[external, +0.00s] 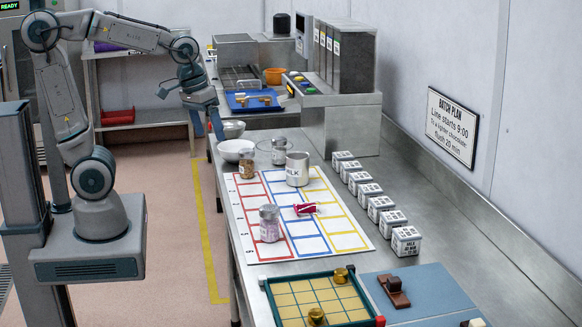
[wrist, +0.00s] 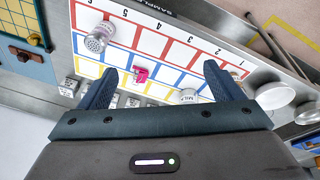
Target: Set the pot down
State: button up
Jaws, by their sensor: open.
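A grey metal pot (external: 297,170) with a milk label stands upright on the sampling mat (external: 243,192), towards its far end. It also shows in the wrist view (wrist: 188,97), low between the fingers and near the right one. My gripper (external: 207,124) is open and empty, raised by the bench's left edge, apart from the pot. In the wrist view my gripper (wrist: 162,72) has its two fingers spread wide. A jar with pink contents (external: 270,225), a jar with brown contents (external: 247,164) and a pink wrapped piece (external: 305,209) are also on the mat.
A white bowl (external: 236,151), a metal bowl (external: 231,129) and a clear dish (external: 272,150) are near the mat's far end. Several labelled white tubs (external: 406,241) line the right side. A gridded tray (external: 270,291) and a blue mat (external: 432,286) lie in front.

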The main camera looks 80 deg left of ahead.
jog(key=s+d+f+m, duration=0.2)
jog(key=s+f+m, duration=0.1)
jog(key=s+m, duration=0.2)
jog(key=shift+s+t, duration=0.4)
jog(key=shift+s, duration=0.65)
jog(key=shift+o, duration=1.4)
jog(key=shift+f, duration=0.1)
jog(key=w+d+f+m+t+b, duration=0.25)
jog(key=d+m+b, duration=0.4)
jog(key=d, duration=0.35)
jog(key=w+d+f+m+t+b, duration=0.1)
jog(key=w+d+f+m+b, duration=0.3)
jog(key=d+m, duration=0.45)
jog(key=s+d+f+m+t+h+b, duration=0.1)
jog(key=s+d+f+m+h+b, duration=0.15)
jog(key=s+d+m+b, duration=0.4)
jog(key=s+d+f+m+h+b, duration=0.1)
jog(key=s+d+f+m+b, duration=0.3)
jog(key=d+m, duration=0.45)
jog(key=s+a+f+m+t+b, duration=0.45)
jog(key=a+m+b, duration=0.25)
jog(key=m+b, duration=0.55)
jog(key=a+f+m+t+y+b, duration=0.2)
jog(key=a+m+t+y+b, duration=0.3)
jog(key=a+m, duration=0.85)
jog(key=w+a+n, duration=0.1)
jog(key=w, duration=0.9)
jog(key=shift+w+a+n+h+b, duration=0.15)
jog(key=shift+a+n+h+b, duration=0.15)
jog(key=shift+n+h+b, duration=0.15)
